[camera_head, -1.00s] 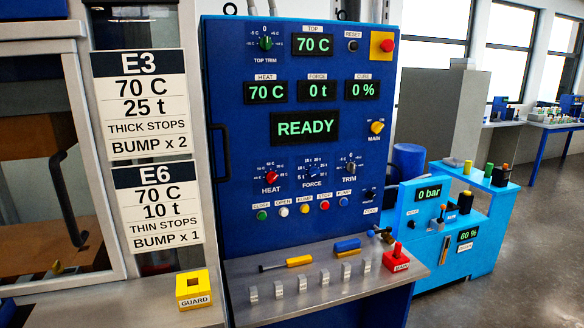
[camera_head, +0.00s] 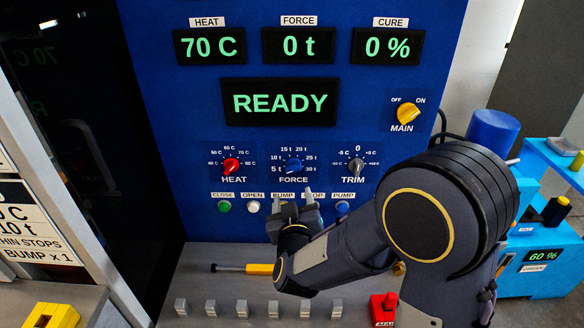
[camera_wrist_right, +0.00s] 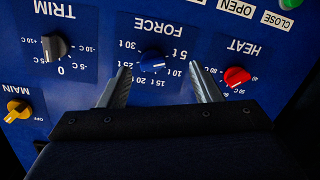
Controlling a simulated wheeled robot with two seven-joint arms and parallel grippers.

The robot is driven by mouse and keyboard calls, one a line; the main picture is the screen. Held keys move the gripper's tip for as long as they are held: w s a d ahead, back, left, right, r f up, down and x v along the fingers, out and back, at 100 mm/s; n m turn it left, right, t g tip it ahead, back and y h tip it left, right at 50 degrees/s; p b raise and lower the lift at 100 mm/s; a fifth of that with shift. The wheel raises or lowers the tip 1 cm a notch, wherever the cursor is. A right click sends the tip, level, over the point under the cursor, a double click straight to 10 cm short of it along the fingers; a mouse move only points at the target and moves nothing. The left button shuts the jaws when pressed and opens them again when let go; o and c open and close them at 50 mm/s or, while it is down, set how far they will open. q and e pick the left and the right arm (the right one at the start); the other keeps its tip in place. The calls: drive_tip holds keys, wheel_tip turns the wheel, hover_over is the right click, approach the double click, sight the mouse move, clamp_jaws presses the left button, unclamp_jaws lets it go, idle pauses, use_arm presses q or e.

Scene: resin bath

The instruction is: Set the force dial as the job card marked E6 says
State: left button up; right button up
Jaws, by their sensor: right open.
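The blue force dial (camera_head: 293,166) sits on the blue panel between the red heat dial and the grey trim dial. Its scale runs from 5 t to 30 t; I cannot read its pointer surely. The force display (camera_head: 297,46) reads 0 t. The E6 job card (camera_head: 28,228) is cut off at the left; its 10 t line partly shows. My right gripper (camera_head: 297,200) is open and empty, just below the force dial in the head view. In the right wrist view, its fingers (camera_wrist_right: 161,68) are spread on either side of the force dial (camera_wrist_right: 152,62), apart from it. My left gripper is out of view.
The heat dial (camera_wrist_right: 236,76) and trim dial (camera_wrist_right: 54,47) flank the force dial. A row of buttons, including the white open button (camera_head: 253,207), lies below. The yellow main switch (camera_head: 408,114) is at right. A yellow-handled tool (camera_head: 257,268) lies on the ledge.

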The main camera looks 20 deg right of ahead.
sight(294, 167)
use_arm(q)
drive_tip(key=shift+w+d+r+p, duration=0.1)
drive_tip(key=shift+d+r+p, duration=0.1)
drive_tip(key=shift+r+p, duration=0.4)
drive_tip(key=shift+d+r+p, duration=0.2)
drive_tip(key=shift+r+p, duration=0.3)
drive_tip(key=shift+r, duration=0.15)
use_arm(e)
drive_tip(key=shift+t+h, duration=0.5)
drive_tip(key=shift+h, duration=0.1)
drive_tip(key=shift+r+x, duration=0.2)
drive_tip(key=shift+x, duration=1.15)
drive_tip(key=shift+r+x, duration=0.2)
drive_tip(key=shift+x, duration=1.2)
drive_tip(key=shift+r+x, duration=0.2)
drive_tip(key=shift+x, duration=1.15)
drive_tip(key=shift+d, duration=0.15)
